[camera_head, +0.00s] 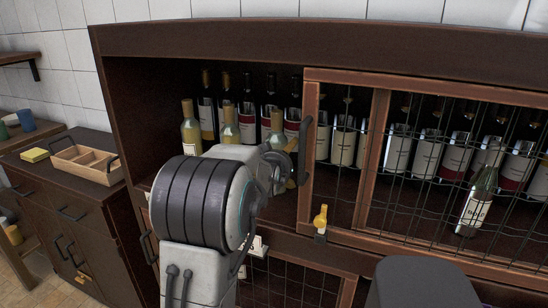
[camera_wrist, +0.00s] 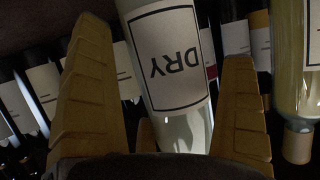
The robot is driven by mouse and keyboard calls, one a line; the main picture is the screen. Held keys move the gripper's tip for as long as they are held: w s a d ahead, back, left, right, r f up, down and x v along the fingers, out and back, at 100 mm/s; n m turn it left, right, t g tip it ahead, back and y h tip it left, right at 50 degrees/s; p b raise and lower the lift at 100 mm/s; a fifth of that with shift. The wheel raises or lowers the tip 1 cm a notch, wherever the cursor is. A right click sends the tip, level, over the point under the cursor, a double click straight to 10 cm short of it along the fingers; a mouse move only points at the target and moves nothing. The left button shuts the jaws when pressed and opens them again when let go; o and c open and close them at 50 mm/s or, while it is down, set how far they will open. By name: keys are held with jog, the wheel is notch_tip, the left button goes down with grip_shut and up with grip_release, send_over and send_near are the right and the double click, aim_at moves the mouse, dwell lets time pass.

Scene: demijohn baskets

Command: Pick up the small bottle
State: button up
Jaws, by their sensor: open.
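Short pale bottles with yellowish tops stand at the front of the open cabinet bay in the head view: one at left (camera_head: 190,130), one in the middle (camera_head: 228,128) and one at right (camera_head: 277,124), partly hidden by my arm. My gripper (camera_head: 286,150) is inside the bay at the right one, mostly hidden by my wrist. In the wrist view, my gripper (camera_wrist: 165,45) is open, with a yellow-brown finger on each side of a clear bottle (camera_wrist: 178,125) labelled DRY. I cannot tell whether the fingers touch it.
Taller dark wine bottles (camera_head: 206,105) stand behind. A mesh door (camera_head: 340,190) with a dark handle is close to the right of my gripper. In the wrist view another pale bottle (camera_wrist: 293,90) stands just right of the right finger. A wooden tray (camera_head: 85,163) sits on the left counter.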

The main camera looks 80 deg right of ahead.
aim_at(281, 127)
jog(key=shift+d, duration=0.15)
jog(key=shift+a, duration=0.2)
jog(key=shift+c, duration=0.2)
jog(key=c, duration=1.1)
jog(key=shift+r, duration=0.2)
jog(key=shift+c, duration=0.3)
jog(key=shift+r, duration=0.1)
jog(key=shift+r+p, duration=0.6)
jog(key=shift+r, duration=4.35)
